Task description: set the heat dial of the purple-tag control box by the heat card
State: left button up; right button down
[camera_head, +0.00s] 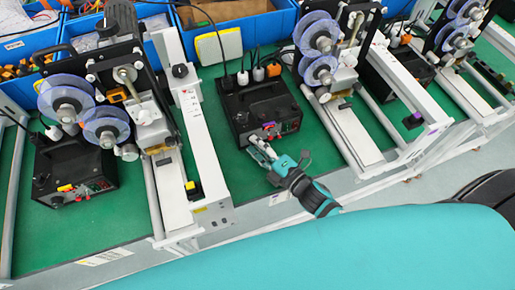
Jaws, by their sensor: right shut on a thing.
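The black control box (262,103) stands in the middle of the green bench top, with a small purple tag (268,125) on its front edge. My right gripper (259,146) reaches up from the lower right to this front face. It is shut on a small part there, seemingly a dial, which the fingers mostly hide. The dial's pointer and marks cannot be read. A white label card (282,197) sits at the bench's front edge, partly beside my right arm; its print is too small to read. My left gripper is not in view.
Another black control box (75,168) with a yellow tag stands at left. Reel machines with white rails (193,130) flank the middle box, and another stands at right. Cables rise behind the boxes. Blue bins (235,35) line the back. Another white card (105,257) is at front left.

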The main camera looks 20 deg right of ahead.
jog(key=shift+f+m+t+b, duration=0.15)
jog(key=shift+m+t+b, duration=0.25)
jog(key=shift+m+b, duration=0.45)
jog(key=shift+m, duration=0.35)
